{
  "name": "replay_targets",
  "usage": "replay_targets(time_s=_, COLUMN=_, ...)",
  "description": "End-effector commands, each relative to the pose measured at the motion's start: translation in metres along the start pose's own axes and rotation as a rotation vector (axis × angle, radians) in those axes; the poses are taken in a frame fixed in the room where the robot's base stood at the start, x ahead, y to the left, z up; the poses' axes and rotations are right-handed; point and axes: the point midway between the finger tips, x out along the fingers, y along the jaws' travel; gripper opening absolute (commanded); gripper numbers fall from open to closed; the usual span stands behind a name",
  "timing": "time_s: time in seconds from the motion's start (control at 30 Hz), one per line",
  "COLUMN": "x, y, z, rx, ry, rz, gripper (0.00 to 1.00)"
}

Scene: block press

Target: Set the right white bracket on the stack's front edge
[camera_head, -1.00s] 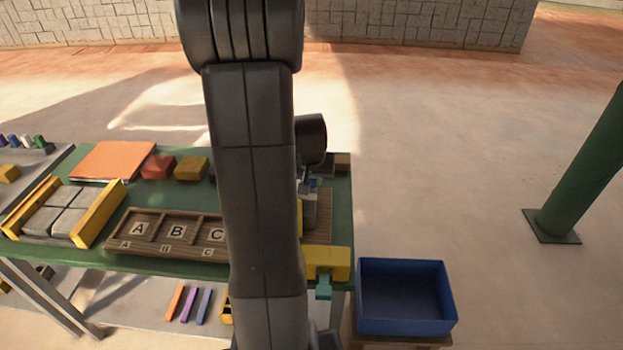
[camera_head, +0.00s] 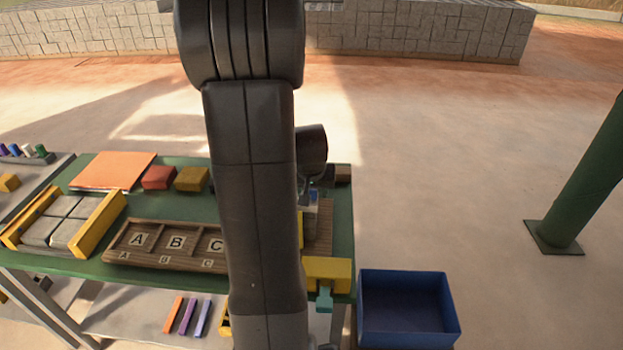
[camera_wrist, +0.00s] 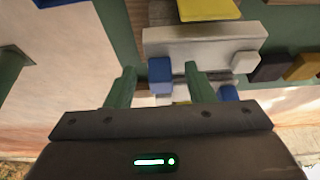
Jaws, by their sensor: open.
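In the wrist view my gripper (camera_wrist: 160,72) is open, its two green fingers on either side of a small blue block (camera_wrist: 160,76). I cannot tell whether they touch it. A long pale grey-white bar (camera_wrist: 205,45) lies just beyond the fingertips, and a small white piece (camera_wrist: 245,62) sits at its right. I cannot tell which pale piece is the right white bracket. In the head view my arm hides most of the stack; a grey and blue part (camera_head: 311,212) shows beside the arm on a brown board. My gripper is largely hidden there.
A yellow block with a teal clamp (camera_head: 326,273) sits at the table's front right corner. A blue bin (camera_head: 405,308) stands to its right. A wooden tray lettered A, B, C (camera_head: 140,256) lies left of my arm. Red (camera_head: 158,177) and ochre (camera_head: 191,179) blocks lie behind it.

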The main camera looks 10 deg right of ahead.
Motion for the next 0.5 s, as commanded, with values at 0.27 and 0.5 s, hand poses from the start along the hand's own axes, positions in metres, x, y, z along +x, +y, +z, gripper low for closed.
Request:
replay_targets(time_s=0.27, x=-0.041, y=0.0, z=-0.001, rx=0.0, ry=0.007, rz=-0.001, gripper=0.49)
replay_targets(time_s=0.5, x=-0.084, y=0.0, z=-0.001, rx=0.0, ry=0.008, rz=-0.002, gripper=0.49)
